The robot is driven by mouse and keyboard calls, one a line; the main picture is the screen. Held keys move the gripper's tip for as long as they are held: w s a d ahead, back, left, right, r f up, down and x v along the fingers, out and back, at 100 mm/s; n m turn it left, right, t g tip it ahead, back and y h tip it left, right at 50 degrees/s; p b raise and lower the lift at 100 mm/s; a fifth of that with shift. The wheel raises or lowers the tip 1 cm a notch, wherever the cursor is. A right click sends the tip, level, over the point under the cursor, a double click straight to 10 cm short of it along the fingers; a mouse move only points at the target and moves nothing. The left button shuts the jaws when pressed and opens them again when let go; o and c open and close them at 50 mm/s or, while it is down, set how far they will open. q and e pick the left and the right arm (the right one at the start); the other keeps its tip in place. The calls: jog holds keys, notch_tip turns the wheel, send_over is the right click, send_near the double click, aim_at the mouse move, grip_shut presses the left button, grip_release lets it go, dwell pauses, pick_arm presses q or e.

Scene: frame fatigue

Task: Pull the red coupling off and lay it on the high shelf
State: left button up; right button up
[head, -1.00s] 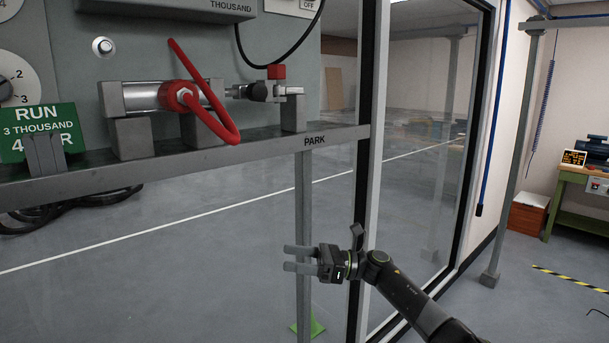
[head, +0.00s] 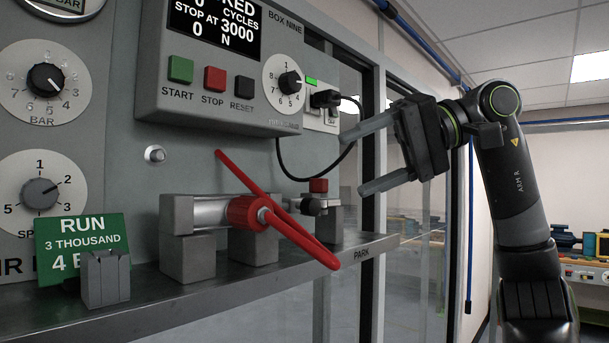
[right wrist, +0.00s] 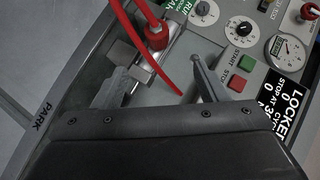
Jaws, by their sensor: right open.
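The red coupling (head: 250,213) sits on the side of the grey cylinder (head: 207,212), with a stiff red hose (head: 305,243) running from it. In the right wrist view the coupling (right wrist: 156,36) shows beyond the fingers, with its hose crossing between them. My right gripper (head: 356,163) is open and empty. It is up and to the right of the coupling, apart from it, over the PARK end of the grey ledge (head: 215,300). I cannot tell whether this ledge is the high shelf. My left gripper is not in view.
A control box (head: 225,75) with buttons and a screen overhangs the cylinder. A black cable (head: 310,177) hangs near my right gripper. A small red-topped block (head: 319,187) stands at the rod's end. A green RUN card (head: 82,245) stands at left.

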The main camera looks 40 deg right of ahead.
send_near(272, 206)
jog(key=x, duration=0.3)
jog(key=p+x, duration=0.2)
jog(key=x, duration=0.2)
jog(key=shift+w+a, duration=0.15)
jog(key=p+x, duration=0.1)
jog(key=x, duration=0.2)
jog(key=shift+w+a+f, duration=0.1)
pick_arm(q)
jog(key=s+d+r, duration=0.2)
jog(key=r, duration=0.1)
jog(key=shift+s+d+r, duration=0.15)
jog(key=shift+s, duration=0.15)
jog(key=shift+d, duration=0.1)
pick_arm(e)
jog(key=shift+c, duration=0.5)
